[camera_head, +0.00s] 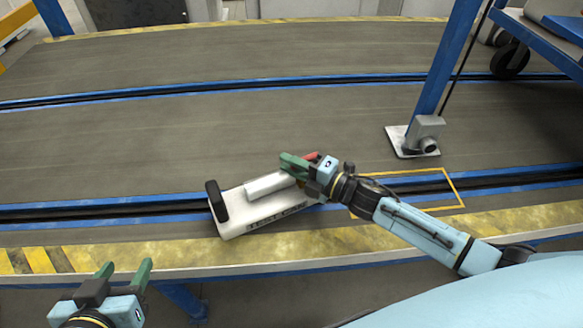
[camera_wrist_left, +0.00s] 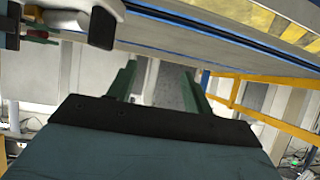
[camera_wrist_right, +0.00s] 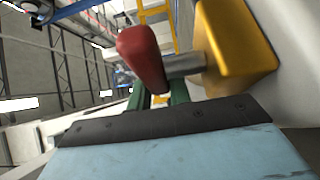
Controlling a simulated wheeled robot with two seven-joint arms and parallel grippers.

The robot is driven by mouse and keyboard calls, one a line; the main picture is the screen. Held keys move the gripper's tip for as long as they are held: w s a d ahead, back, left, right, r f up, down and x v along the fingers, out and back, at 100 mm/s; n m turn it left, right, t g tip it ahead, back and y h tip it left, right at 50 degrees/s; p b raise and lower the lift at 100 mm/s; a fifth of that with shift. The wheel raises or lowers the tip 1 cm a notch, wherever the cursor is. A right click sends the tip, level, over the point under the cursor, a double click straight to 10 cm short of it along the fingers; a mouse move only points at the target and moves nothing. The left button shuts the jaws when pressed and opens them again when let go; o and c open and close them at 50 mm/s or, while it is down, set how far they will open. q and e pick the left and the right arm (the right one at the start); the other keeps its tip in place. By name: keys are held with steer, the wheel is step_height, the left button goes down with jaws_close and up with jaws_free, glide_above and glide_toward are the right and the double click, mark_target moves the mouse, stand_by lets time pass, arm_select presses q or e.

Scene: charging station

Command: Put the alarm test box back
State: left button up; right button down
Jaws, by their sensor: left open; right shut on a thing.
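The alarm test box (camera_head: 262,210) is a white case with dark lettering on its front, a black end piece at the left and a pale bar on top. It lies slanted over the blue rail near the table's front edge; I cannot tell whether it touches the surface. My right gripper (camera_head: 293,165) is shut on it at its right end, hiding part of it. The right wrist view shows its red knob (camera_wrist_right: 141,56) and yellow block (camera_wrist_right: 236,45) close to the fingers. My left gripper (camera_head: 124,268) is open and empty, below the front edge. The box also shows in the left wrist view (camera_wrist_left: 70,5).
A yellow outlined rectangle (camera_head: 452,180) is marked on the table right of the box, partly under my right arm. A blue post with a grey foot (camera_head: 412,140) stands behind it. The grey surface (camera_head: 200,135) behind the box is clear.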

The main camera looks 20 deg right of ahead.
arm_select(q)
steer(key=shift+w+d+r+t, duration=0.2)
steer(key=shift+r+t, duration=0.1)
steer(key=shift+r, duration=0.1)
arm_select(e)
steer(key=shift+f, duration=0.1)
steer(key=shift+f, duration=0.1)
steer(key=c, duration=1.3)
jaws_free()
arm_select(q)
steer(key=shift+w+r, duration=0.2)
steer(key=shift+r, duration=0.1)
